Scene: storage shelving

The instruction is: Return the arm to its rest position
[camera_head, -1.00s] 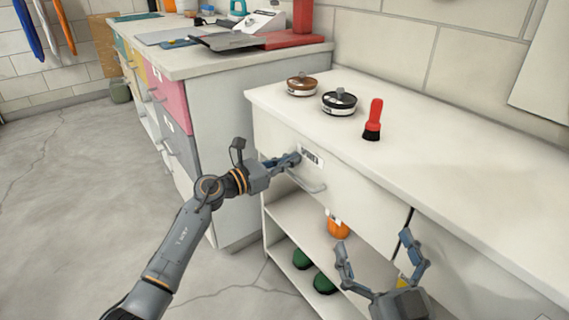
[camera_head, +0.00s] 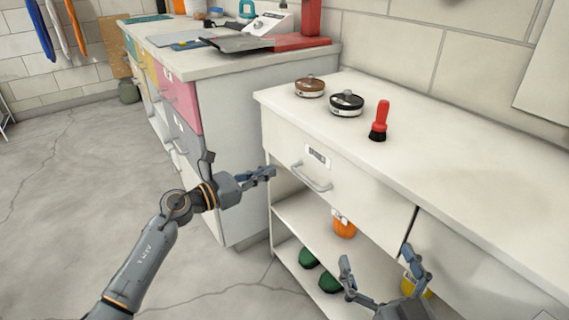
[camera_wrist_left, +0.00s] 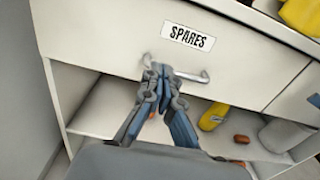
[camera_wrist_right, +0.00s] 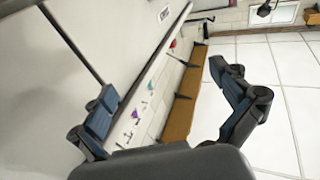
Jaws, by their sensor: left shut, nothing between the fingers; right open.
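My left gripper (camera_head: 268,174) is shut and empty in the head view, left of the drawer handle (camera_head: 312,178) and apart from it. In the left wrist view its closed fingertips (camera_wrist_left: 160,72) show in front of the drawer (camera_wrist_left: 110,35) labelled SPARES, overlapping the handle in the picture. The drawer (camera_head: 345,185) looks shut. My right gripper (camera_head: 385,270) is open and empty at the lower right of the head view, in front of the lower shelving. In the right wrist view its spread fingers (camera_wrist_right: 165,105) hold nothing.
The white counter (camera_head: 470,190) bears a brown-lidded tin (camera_head: 310,88), a black-lidded tin (camera_head: 346,104) and a red brush (camera_head: 380,120). An orange container (camera_head: 344,226) and green items (camera_head: 308,258) sit on shelves below. Floor (camera_head: 90,180) at left is open.

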